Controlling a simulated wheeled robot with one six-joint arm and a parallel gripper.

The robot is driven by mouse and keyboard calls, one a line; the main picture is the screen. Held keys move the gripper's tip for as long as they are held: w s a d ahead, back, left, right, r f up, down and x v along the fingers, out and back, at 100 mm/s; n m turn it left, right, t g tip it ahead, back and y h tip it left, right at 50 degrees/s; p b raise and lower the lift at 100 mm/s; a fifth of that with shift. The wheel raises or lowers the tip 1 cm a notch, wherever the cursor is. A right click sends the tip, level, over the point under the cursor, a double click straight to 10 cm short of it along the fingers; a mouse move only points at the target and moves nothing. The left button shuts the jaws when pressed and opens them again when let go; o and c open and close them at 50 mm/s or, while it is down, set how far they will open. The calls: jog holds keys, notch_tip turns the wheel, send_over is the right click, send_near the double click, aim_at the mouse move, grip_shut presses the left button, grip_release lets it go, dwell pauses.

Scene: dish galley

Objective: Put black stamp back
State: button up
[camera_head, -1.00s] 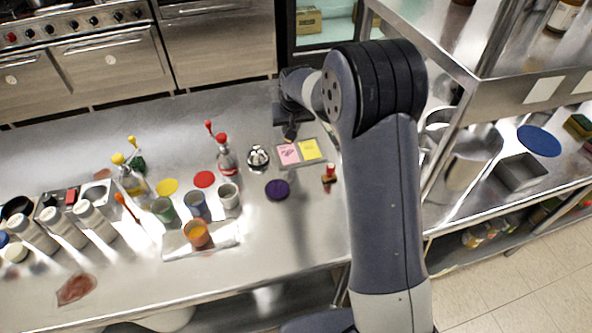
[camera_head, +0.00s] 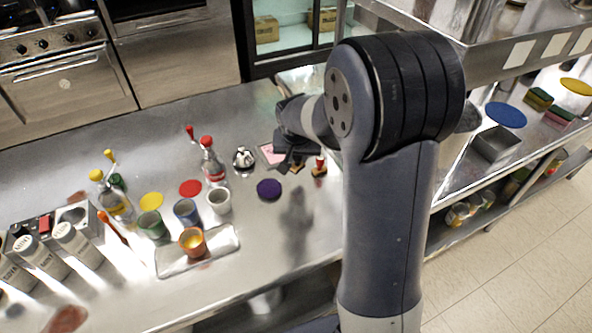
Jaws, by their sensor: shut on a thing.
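My gripper (camera_head: 289,163) is shut on the black stamp (camera_head: 297,167), holding it over the steel counter. Only a small brownish base of the stamp shows; the dark jaws hide most of it. I cannot tell whether the base touches the counter. A red-topped stamp (camera_head: 319,166) with a wooden base stands upright just right of my gripper. A dark purple ink pad (camera_head: 269,189) lies on the counter to the lower left. A flat holder with a pink note pad (camera_head: 270,153) is partly hidden behind my gripper.
Left of the gripper are a service bell (camera_head: 243,158), a red-capped bottle (camera_head: 213,162), several cups, and a tray (camera_head: 222,247) bearing an orange cup (camera_head: 193,242). The counter (camera_head: 290,225) in front of the ink pad is clear. Steel shelving (camera_head: 475,155) stands right.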

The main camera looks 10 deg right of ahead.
aim_at(297, 165)
jog(key=shift+f, duration=2.4)
jog(key=shift+f, duration=0.15)
jog(key=o, duration=0.8)
jog(key=shift+r, duration=0.4)
jog(key=v, duration=1.1)
jog(key=shift+s+r, duration=0.2)
jog(key=shift+s, duration=0.05)
jog(key=shift+a, duration=0.1)
